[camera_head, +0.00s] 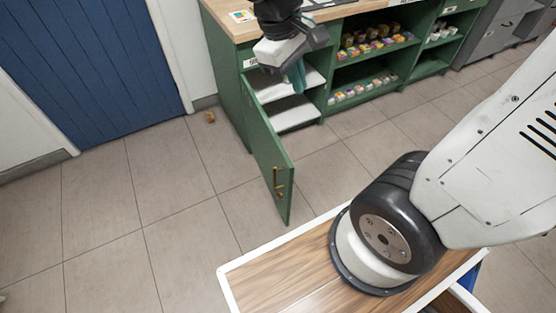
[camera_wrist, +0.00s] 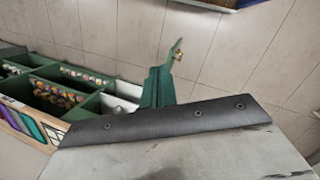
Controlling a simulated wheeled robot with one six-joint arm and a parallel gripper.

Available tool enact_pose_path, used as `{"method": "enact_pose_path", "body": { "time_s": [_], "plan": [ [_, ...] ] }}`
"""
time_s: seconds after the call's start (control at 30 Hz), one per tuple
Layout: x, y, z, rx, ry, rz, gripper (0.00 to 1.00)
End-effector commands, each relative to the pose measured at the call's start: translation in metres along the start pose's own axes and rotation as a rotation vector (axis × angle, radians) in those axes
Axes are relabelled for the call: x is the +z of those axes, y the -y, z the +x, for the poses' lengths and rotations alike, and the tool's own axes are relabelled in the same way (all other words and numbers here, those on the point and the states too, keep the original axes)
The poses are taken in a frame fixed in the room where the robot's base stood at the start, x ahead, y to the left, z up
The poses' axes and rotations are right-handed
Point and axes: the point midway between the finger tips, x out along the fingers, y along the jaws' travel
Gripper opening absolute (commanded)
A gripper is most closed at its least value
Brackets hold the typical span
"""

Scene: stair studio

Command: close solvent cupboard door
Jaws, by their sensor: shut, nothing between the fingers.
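The green solvent cupboard door (camera_head: 268,150) stands wide open in the head view, swung out from the left end of the counter. Its brass handle (camera_head: 279,181) is near the free edge. In the wrist view the door (camera_wrist: 175,50) shows nearly edge-on beyond my fingers. The cupboard's pale shelves (camera_head: 295,112) are exposed. My gripper (camera_head: 298,76) is shut and empty, with green fingers in front of the upper shelf, to the right of the door. The fingers also show in the wrist view (camera_wrist: 157,86). I cannot tell whether they touch anything.
The wooden counter top (camera_head: 228,22) lies above the cupboard. Open green shelves with small colored items (camera_head: 375,48) stand to the right. A blue door (camera_head: 90,70) is at the left. The tiled floor (camera_head: 130,200) is mostly clear, with a small brown object (camera_head: 210,117) by the wall.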

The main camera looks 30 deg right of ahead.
Motion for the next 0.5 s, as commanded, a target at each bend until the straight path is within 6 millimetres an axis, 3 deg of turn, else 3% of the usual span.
{"method": "enact_pose_path", "body": {
  "time_s": [0.03, 0.27, 0.5],
  "plan": [
    [-0.018, 0.003, 0.012, 0.024, 0.038, -0.063, 0.00],
    [-0.090, 0.022, 0.069, 0.135, 0.167, -0.341, 0.00],
    [-0.151, 0.060, 0.151, 0.239, 0.293, -0.650, 0.00]
  ]
}}
